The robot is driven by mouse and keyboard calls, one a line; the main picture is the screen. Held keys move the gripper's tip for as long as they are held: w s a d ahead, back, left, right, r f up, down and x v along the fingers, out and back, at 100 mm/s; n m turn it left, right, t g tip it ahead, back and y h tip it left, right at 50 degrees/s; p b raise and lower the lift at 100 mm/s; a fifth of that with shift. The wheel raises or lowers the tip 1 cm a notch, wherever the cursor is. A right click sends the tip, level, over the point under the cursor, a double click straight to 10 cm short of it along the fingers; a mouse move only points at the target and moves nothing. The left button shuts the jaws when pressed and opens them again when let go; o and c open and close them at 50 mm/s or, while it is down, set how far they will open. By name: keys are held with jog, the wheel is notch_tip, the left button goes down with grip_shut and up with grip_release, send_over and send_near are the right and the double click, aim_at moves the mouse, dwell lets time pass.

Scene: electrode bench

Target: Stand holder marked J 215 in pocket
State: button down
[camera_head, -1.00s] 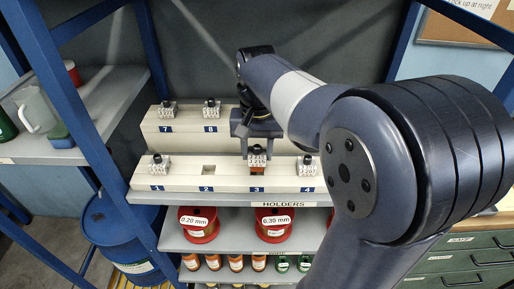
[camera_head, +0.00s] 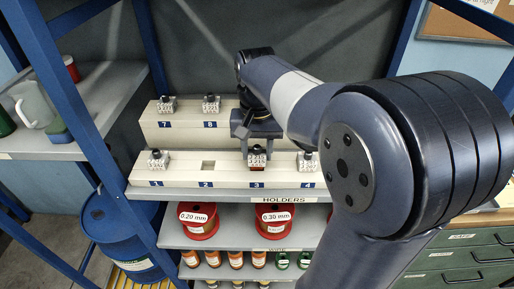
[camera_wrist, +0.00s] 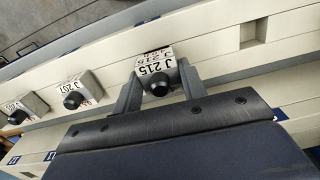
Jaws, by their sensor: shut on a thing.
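The holder marked J 215 (camera_wrist: 157,68) is between the two fingers of my gripper (camera_wrist: 160,88) in the wrist view, its white label and dark round knob facing the camera. In the head view the holder (camera_head: 257,160) is upright at the pocket numbered 3 in the front row of the cream rack (camera_head: 230,182). Only a thin strip of its reddish lower part shows above the rack top. My gripper (camera_head: 256,147) is shut on it from above. Whether it rests on the pocket's floor cannot be seen.
A holder marked J 207 (camera_wrist: 75,95) stands close beside, at pocket 4. Another holder (camera_head: 158,160) stands at pocket 1. Pocket 2 (camera_head: 208,164) is empty. Two holders stand on the raised back row (camera_head: 185,130). Wire spools (camera_head: 198,222) sit on the shelf below.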

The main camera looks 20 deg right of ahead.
jog(key=shift+f+b, duration=0.4)
jog(key=shift+f, duration=0.4)
jog(key=c, duration=0.8)
grip_release()
jog(key=shift+o, duration=0.2)
notch_tip(320, 180, up, 11)
jog(key=shift+f, duration=0.1)
notch_tip(320, 180, down, 11)
jog(key=shift+r, duration=0.3)
dwell(0.3)
